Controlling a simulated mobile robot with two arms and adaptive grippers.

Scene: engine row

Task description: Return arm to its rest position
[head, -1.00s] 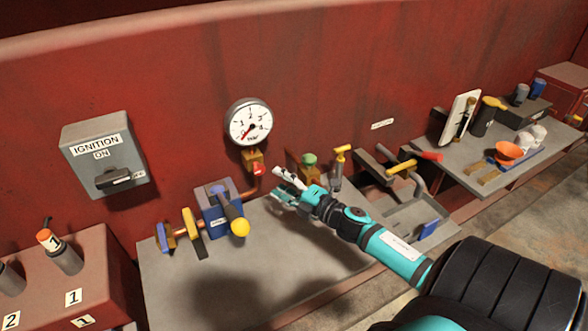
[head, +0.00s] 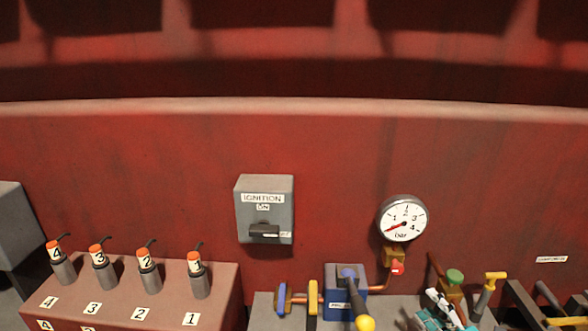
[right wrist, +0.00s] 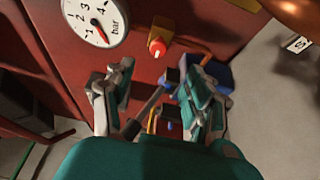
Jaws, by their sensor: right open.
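My right gripper (head: 447,310), teal and grey, shows at the bottom right of the head view, in front of the brass valve with the green cap (head: 455,278). In the right wrist view its two fingers (right wrist: 163,103) stand apart with nothing held between them. Beyond them are the red-tipped brass fitting (right wrist: 157,47) and the pressure gauge (right wrist: 97,22). Most of my right arm is below the head view's edge. My left gripper is not in view.
The ignition switch box (head: 264,209) is on the red wall, left of the gauge (head: 403,219). A blue pump block (head: 344,291) with a yellow-knobbed lever (head: 364,322) stands on the grey bench. Several numbered, orange-topped plugs stand on a red block (head: 225,295) at left.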

